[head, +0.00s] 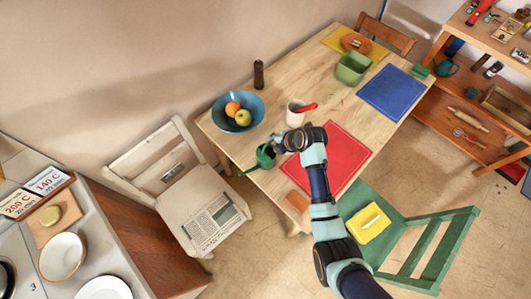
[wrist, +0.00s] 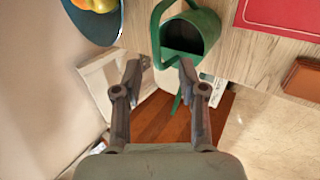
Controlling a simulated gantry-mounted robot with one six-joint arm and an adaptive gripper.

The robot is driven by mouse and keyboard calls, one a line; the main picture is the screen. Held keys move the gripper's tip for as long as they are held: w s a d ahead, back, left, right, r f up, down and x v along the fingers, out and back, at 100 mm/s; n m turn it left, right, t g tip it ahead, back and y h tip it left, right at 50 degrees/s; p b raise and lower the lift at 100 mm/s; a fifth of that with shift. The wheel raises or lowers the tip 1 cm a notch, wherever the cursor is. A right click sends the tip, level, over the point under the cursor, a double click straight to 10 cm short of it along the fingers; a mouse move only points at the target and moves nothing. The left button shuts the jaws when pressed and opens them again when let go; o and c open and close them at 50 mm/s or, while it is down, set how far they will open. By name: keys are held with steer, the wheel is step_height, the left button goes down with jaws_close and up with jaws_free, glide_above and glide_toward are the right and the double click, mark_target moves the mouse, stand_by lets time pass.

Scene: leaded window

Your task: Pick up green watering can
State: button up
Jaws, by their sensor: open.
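The green watering can (head: 264,157) stands near the left end of the wooden table, below the blue fruit bowl. In the wrist view the watering can (wrist: 192,35) shows its dark open top, a looped handle on the left and a thin spout reaching down. My gripper (wrist: 160,66) is open and empty. Its fingertips are close to the can's near side, with the spout showing between the fingers. I cannot tell whether they touch. In the head view my gripper (head: 276,148) is at the can and partly hides it.
A blue bowl (head: 238,113) with fruit and a white mug (head: 297,112) stand behind the can. A red mat (head: 335,153) lies to the right, with a brown block (head: 297,201) at the table edge. A white chair (head: 175,190) with a newspaper stands left of the table.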

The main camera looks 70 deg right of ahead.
mark_target(268, 144)
steer(key=b+x, duration=0.1)
steer(key=x, duration=0.4)
steer(key=shift+w+f, duration=0.1)
steer(key=shift+w, duration=0.2)
jaws_close()
